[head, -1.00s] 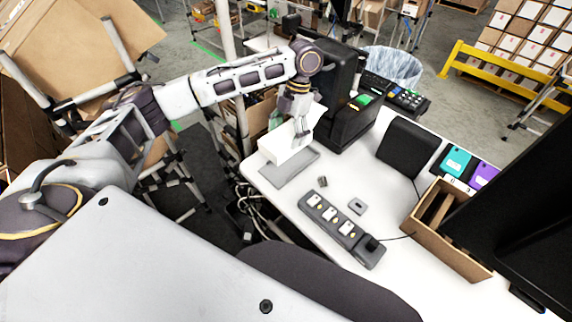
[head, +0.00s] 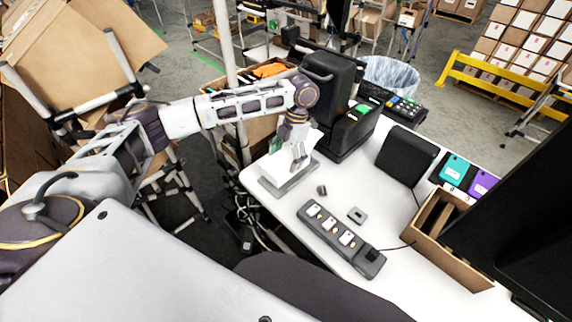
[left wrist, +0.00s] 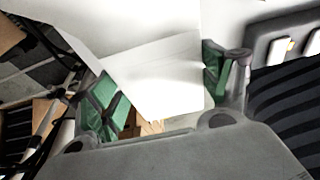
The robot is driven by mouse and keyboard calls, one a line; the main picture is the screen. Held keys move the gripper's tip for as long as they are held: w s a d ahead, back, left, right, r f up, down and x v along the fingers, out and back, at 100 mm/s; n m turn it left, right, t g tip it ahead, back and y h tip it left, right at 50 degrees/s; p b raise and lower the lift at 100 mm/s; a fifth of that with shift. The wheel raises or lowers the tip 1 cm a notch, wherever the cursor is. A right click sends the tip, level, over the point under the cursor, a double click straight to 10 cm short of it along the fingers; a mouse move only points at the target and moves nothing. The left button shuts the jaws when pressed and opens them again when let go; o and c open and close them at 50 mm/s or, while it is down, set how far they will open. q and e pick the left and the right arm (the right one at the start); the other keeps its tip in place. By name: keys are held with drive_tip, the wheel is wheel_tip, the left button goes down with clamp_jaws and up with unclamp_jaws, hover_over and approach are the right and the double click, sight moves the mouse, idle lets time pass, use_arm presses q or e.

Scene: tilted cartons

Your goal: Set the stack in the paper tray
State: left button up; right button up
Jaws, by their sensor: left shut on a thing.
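The white paper stack (head: 277,172) is at the left end of the white table, over the grey paper tray (head: 296,187). The tray's rim shows along the stack's front and right sides. I cannot tell whether the stack rests on the tray floor. My left gripper (head: 298,163) comes down from above and is shut on the stack. In the left wrist view the stack (left wrist: 165,75) fills the space between the green finger pads, hiding most of what is beneath. My right gripper is not in view.
A grey power strip (head: 340,238) and small grey items lie right of the tray. A black printer-like machine (head: 345,115) stands behind it. A cardboard box (head: 440,233) and dark monitor stand at the right. The table's left edge is close to the tray.

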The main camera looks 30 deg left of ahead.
sight(288, 157)
use_arm(q)
drive_tip(key=shift+f, duration=1.8)
drive_tip(key=o, duration=1.5)
drive_tip(key=shift+f, duration=0.1)
drive_tip(key=shift+c, duration=0.2)
drive_tip(key=v, duration=1.2)
drive_tip(key=shift+w, duration=0.1)
